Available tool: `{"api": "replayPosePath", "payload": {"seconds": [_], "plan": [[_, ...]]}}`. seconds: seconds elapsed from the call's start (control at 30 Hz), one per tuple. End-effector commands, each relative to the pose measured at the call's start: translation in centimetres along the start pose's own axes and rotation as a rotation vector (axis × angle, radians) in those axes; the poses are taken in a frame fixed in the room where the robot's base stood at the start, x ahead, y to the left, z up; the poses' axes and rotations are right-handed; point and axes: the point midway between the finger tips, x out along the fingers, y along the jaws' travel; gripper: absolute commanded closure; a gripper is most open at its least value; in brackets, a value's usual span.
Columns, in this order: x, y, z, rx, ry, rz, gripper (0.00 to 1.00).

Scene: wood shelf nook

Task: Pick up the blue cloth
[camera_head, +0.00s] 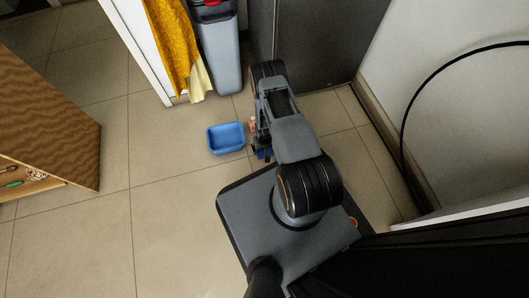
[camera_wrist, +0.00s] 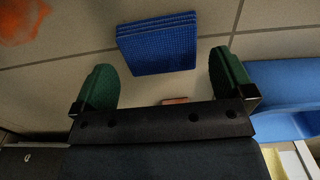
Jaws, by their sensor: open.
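The blue cloth (camera_wrist: 157,45) is a folded, ribbed dark blue square lying flat on the floor tiles in the wrist view. My gripper (camera_wrist: 163,82) is open, with its two green fingertips apart on either side of the cloth's near edge; nothing is held between them. The cloth lies just beyond the fingertips in the picture, and I see no contact. In the head view a small dark blue patch (camera_head: 264,154) shows beside the end of my arm; the arm hides most of that spot.
A blue tray (camera_head: 226,138) stands on the floor left of my arm; it also shows at right in the wrist view (camera_wrist: 285,82). A small reddish item (camera_wrist: 174,100) lies near the gripper. A grey bin (camera_head: 218,55) and yellow cloth (camera_head: 174,40) are behind.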

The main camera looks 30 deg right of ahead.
Motion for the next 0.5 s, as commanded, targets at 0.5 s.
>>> {"api": "replayPosePath", "payload": {"seconds": [0.5], "plan": [[3.6,0.1,-0.2,0.000,0.001,0.000,0.02]]}}
